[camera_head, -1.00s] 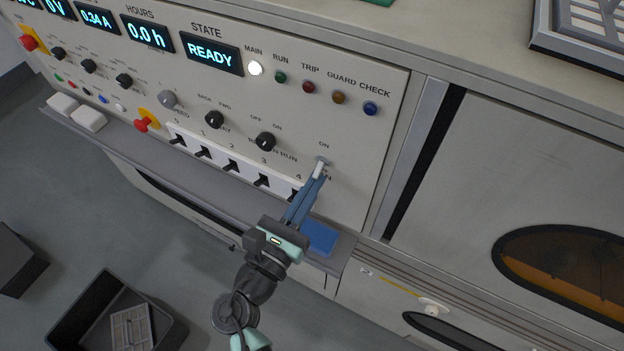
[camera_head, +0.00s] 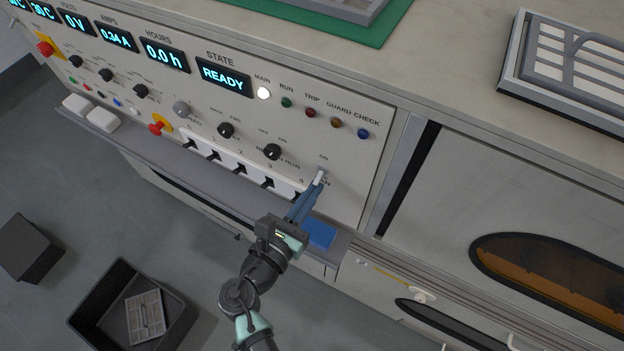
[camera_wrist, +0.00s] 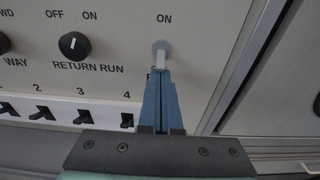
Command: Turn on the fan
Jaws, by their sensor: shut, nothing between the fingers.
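The fan switch is a small pale toggle lever (camera_wrist: 160,62) on a round grey base (camera_wrist: 162,46) at the panel's lower right, with ON printed above it. The label below it is mostly hidden by my fingers. The lever (camera_head: 320,177) hangs downward from its base, away from the ON mark. My gripper (camera_wrist: 160,76) is shut and empty, its blue fingers together and their tips at the lever's lower end. In the head view, my gripper (camera_head: 317,187) reaches up to the lever from below. I cannot tell whether the tips touch it.
A black RETURN RUN knob (camera_wrist: 74,44) and a row of black numbered switches (camera_wrist: 80,115) lie left of the fingers. The STATE display (camera_head: 223,76) reads READY and the MAIN lamp (camera_head: 264,93) is lit white. A blue pad (camera_head: 320,234) lies on the ledge below.

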